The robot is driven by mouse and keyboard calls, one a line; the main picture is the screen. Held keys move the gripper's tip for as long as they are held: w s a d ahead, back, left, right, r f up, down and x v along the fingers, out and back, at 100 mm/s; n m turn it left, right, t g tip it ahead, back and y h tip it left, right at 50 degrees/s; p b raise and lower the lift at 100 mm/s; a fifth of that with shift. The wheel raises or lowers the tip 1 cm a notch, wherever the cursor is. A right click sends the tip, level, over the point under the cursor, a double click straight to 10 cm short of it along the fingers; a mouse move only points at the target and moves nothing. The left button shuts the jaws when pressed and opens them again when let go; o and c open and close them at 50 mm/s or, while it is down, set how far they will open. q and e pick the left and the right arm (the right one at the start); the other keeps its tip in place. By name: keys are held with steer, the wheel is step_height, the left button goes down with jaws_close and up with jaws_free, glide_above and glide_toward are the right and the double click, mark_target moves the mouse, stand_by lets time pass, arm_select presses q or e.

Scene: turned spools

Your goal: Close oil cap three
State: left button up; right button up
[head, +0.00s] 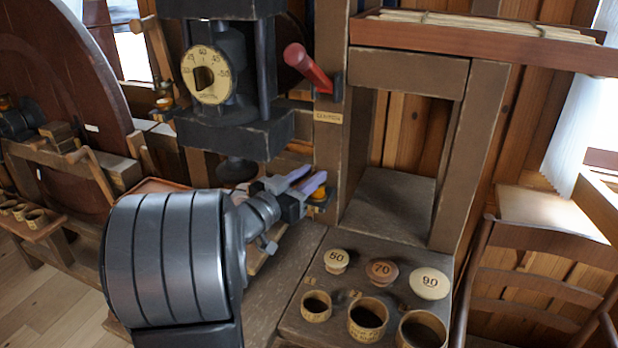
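My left gripper (312,175) is at the middle of the head view, below the dial machine and at the foot of the wooden post. Its two purple-tipped fingers stand apart, with nothing visible between them. A small amber oil cup (318,194) on a dark fitting sits just below and right of the fingertips, partly covered by them. I cannot tell whether its cap is open or whether they touch. Another small amber-and-dark fitting (165,103) shows at the left. No number marks either as three. My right gripper is not in view.
A red-handled lever (308,68) juts from the post above the gripper. The dial (206,75) is at upper left. Round plugs marked 50 (336,261), 70 (381,273) and 90 (430,283) lie behind wooden cups (367,319). A chair (545,262) stands right.

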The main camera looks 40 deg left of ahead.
arm_select(q)
steer(key=shift+o, duration=0.9)
steer(key=shift+f, duration=0.1)
steer(key=shift+s, duration=0.15)
steer(key=s+p, duration=0.1)
steer(key=s, duration=0.6)
steer(key=shift+s+d, duration=0.25)
steer(key=shift+s, duration=0.05)
